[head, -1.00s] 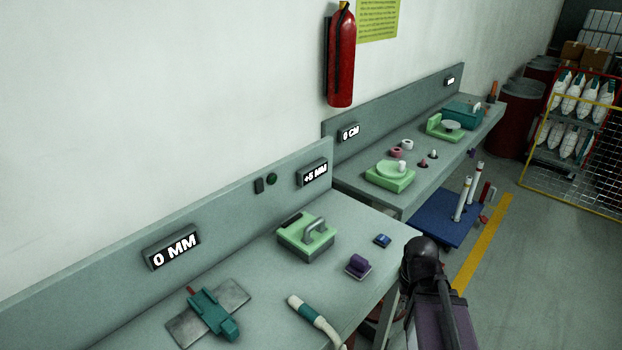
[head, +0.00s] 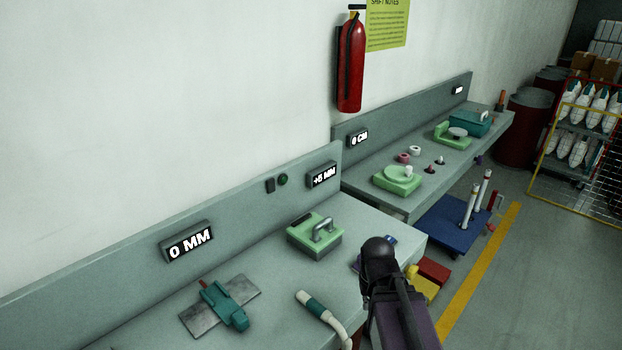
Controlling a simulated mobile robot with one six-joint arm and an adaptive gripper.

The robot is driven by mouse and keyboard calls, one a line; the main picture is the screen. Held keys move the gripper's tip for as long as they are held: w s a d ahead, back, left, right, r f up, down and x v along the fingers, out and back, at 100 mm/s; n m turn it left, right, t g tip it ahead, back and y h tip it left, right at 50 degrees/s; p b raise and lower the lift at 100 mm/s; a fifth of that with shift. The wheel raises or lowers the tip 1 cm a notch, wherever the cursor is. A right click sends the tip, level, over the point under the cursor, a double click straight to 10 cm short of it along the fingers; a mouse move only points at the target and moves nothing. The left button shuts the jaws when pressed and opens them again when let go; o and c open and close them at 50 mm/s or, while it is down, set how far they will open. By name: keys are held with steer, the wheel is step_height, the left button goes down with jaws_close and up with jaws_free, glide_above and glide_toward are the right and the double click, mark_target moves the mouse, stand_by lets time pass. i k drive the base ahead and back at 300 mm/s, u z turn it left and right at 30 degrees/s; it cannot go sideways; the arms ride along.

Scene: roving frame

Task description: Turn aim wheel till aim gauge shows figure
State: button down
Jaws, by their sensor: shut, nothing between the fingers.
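No part is labelled as the aim wheel or aim gauge, so I cannot tell which they are. Three readouts are legible: one showing "0 MM" (head: 188,242), one showing "+5 MM" (head: 323,175) and one showing "0 CM" (head: 357,139). A green base with a pale round disc (head: 393,172) sits on the far bench below "0 CM". Another green unit with a small grey disc (head: 457,133) stands farther back. My arm (head: 385,275) rises at the near bench's right edge. Its fingers do not show.
The near bench (head: 265,285) carries a teal clamp on a plate (head: 226,306), a green box with a grey handle (head: 315,238) and a white-teal hose end (head: 313,301). My arm mostly hides a purple item. A blue platform (head: 445,222) and yellow floor line (head: 480,270) lie right.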

mark_target(411, 271)
steer(key=u, duration=0.85)
steer(key=k, duration=0.6)
steer(key=z, duration=0.65)
steer(key=i, duration=1)
steer(key=u, duration=0.05)
